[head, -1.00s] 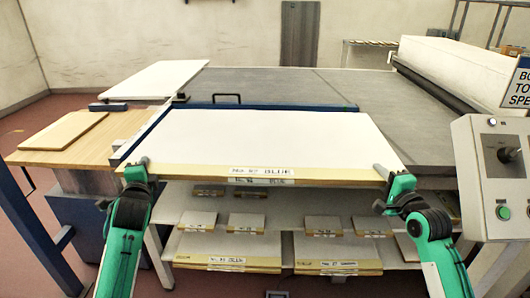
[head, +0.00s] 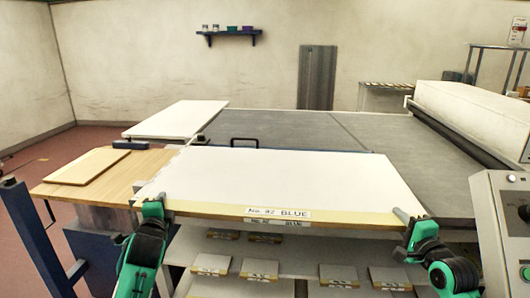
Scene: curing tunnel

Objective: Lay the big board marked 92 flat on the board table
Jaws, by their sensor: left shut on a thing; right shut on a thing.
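The big white board (head: 285,180) has a yellow near edge with a label that reads about "No. 92 BLUE". It lies roughly level in front of the large grey table (head: 290,128). My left gripper (head: 158,204) is shut on its near left corner. My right gripper (head: 404,216) is shut on its near right corner. The board hides what is directly under it, so I cannot tell whether it touches a surface. A second similar label shows just below its near edge.
A wooden side table (head: 140,175) with a thin board (head: 88,166) stands left. A white panel (head: 178,117) lies at the back left. Shelves below hold several small boards (head: 260,269). A long white roller housing (head: 470,120) and control box (head: 508,225) stand right.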

